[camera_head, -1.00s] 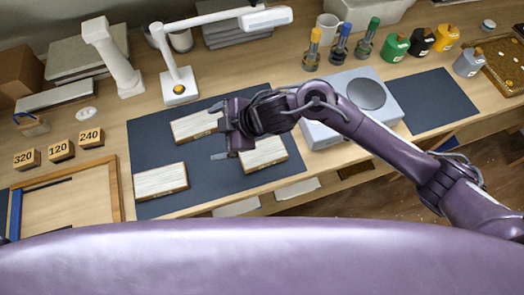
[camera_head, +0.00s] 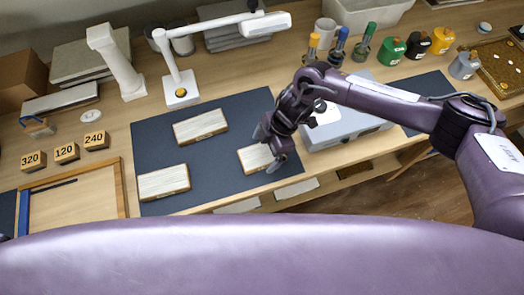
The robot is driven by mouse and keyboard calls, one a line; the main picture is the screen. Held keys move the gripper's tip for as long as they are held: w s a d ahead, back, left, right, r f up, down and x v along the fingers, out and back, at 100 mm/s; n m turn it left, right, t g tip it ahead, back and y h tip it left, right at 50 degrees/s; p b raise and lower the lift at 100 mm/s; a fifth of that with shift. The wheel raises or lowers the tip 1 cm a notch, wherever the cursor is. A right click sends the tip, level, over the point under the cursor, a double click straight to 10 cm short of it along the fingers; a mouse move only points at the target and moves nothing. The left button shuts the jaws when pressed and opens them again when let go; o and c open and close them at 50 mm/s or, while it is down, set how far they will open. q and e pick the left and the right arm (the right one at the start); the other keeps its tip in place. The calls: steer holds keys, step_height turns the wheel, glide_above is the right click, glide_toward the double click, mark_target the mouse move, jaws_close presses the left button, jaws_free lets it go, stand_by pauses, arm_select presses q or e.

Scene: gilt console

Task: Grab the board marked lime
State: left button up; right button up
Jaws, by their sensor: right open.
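Three pale wooden boards lie on a dark mat (camera_head: 215,158). One board (camera_head: 200,126) is at the back, one board (camera_head: 163,182) is at the front left, and one board (camera_head: 252,158) is at the right. No marking can be read on any of them, so I cannot tell which is marked lime. My right gripper (camera_head: 272,158) is open, pointing down over the right end of the right board and hiding that end. I cannot tell whether it touches the board. My left gripper is not in view.
A grey device (camera_head: 345,128) stands right of the mat, under my right arm. A white lamp (camera_head: 180,88) stands behind the mat. Blocks marked 320 (camera_head: 33,161), 120 (camera_head: 66,153) and 240 (camera_head: 96,141) are at the left, near a wooden frame (camera_head: 122,190). Several coloured bottles stand at the back right.

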steer(key=shift+a+f, duration=0.2)
steer(key=shift+f, duration=0.35)
steer(key=c, duration=1.1)
steer(key=shift+r, duration=0.15)
